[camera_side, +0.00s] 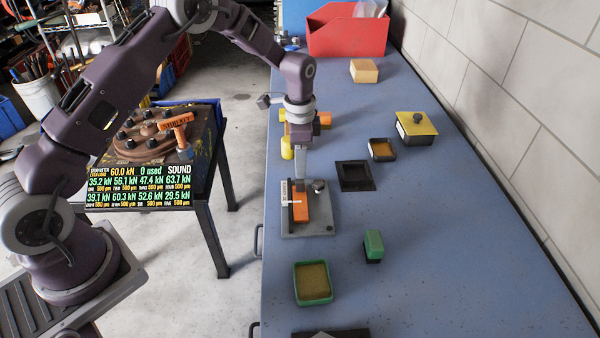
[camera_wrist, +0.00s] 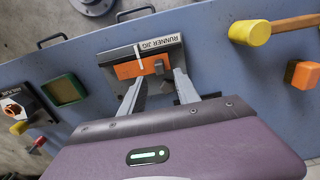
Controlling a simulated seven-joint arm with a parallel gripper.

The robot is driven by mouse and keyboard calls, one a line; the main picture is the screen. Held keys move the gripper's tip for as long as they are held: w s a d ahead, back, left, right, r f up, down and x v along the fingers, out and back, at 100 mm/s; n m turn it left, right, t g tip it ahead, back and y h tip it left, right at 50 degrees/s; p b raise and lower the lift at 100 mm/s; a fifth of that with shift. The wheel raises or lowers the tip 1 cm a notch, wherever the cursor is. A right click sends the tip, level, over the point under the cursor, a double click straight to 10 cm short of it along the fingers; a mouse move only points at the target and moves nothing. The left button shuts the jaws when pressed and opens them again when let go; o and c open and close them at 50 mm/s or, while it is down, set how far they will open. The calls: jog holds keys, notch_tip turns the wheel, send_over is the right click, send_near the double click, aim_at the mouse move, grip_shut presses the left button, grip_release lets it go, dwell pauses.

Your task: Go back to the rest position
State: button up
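My gripper (camera_side: 299,186) hangs fingers-down just above the runner jig on the blue bench. In the wrist view my gripper (camera_wrist: 160,78) has its two fingers spread apart with nothing held between them. An orange block (camera_side: 301,210) lies in the jig (camera_side: 318,227), below the fingertips. The wrist view shows the orange block (camera_wrist: 128,69) on the jig plate, beside a label reading "RUNNER JIG". The fingers partly cover the jig, and I cannot tell whether a fingertip touches it.
On the bench stand a green sand tray (camera_side: 300,291), a green block (camera_side: 373,243), a black square recess (camera_side: 355,178), a yellow-lidded box (camera_side: 416,127), a tan block (camera_side: 364,71) and a red bin (camera_side: 345,38). A yellow-headed mallet (camera_wrist: 250,33) lies near. A wall bounds the right.

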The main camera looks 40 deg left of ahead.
jog(key=shift+r, duration=0.15)
jog(key=s+d+r+n+t, duration=0.1)
jog(key=s+r+n, duration=0.1)
jog(key=s+r, duration=0.65)
jog(key=s+d+r+n+t, duration=0.15)
jog(key=s+r, duration=0.25)
jog(key=r, duration=0.9)
jog(key=s+r+n+t, duration=0.3)
jog(key=s+n, duration=0.2)
jog(key=s, duration=1.6)
jog(key=shift+s, duration=0.15)
